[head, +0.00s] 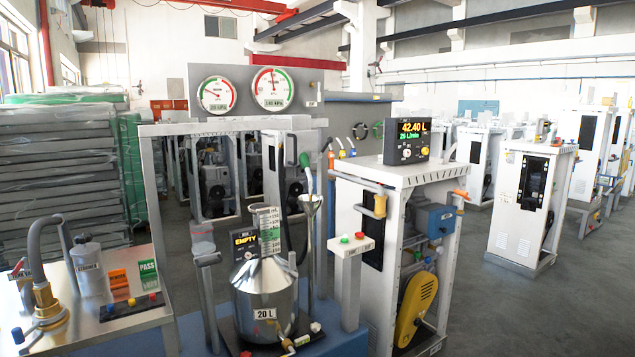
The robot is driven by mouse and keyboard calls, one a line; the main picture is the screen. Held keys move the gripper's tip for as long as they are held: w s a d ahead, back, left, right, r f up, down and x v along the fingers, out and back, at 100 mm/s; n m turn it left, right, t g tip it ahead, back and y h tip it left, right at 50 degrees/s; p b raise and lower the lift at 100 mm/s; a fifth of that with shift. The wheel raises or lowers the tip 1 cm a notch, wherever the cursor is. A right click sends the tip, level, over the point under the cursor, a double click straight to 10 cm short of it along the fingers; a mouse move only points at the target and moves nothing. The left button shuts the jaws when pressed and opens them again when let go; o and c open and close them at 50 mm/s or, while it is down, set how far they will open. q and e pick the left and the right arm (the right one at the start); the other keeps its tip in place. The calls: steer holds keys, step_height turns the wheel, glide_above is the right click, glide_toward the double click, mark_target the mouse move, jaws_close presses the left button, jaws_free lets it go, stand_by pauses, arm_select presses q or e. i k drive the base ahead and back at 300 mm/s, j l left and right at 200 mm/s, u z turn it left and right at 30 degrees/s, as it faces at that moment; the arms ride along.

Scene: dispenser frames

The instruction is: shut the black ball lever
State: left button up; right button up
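Neither of my grippers shows in the head view. I cannot pick out the black ball lever with certainty. Several small levers with coloured tips (340,147) stand at the rear of the white dispenser frame, near its top left corner. A steel 20 L can (265,298) stands in the blue-based frame at the centre. Small valve parts with yellow and white ends (289,344) sit low in front of it. Some dark parts there are too small to tell apart, so no lever position can be read.
A display (245,242) reads EMPTY; another (407,141) reads 42.40 L. Two gauges (272,88) stand above. A steel bench (110,325) with a grey bottle (87,258) is at left. A button post (351,248) stands right of the can. Open floor (500,310) lies at right.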

mark_target(329, 140)
steer(key=i+l+u, duration=0.1)
steer(key=i+l, duration=1.1)
steer(key=l, duration=0.2)
steer(key=i+l, duration=0.6)
steer(key=l, duration=0.2)
steer(key=i+l, duration=0.65)
steer(key=l, duration=0.15)
steer(key=k+z, duration=0.05)
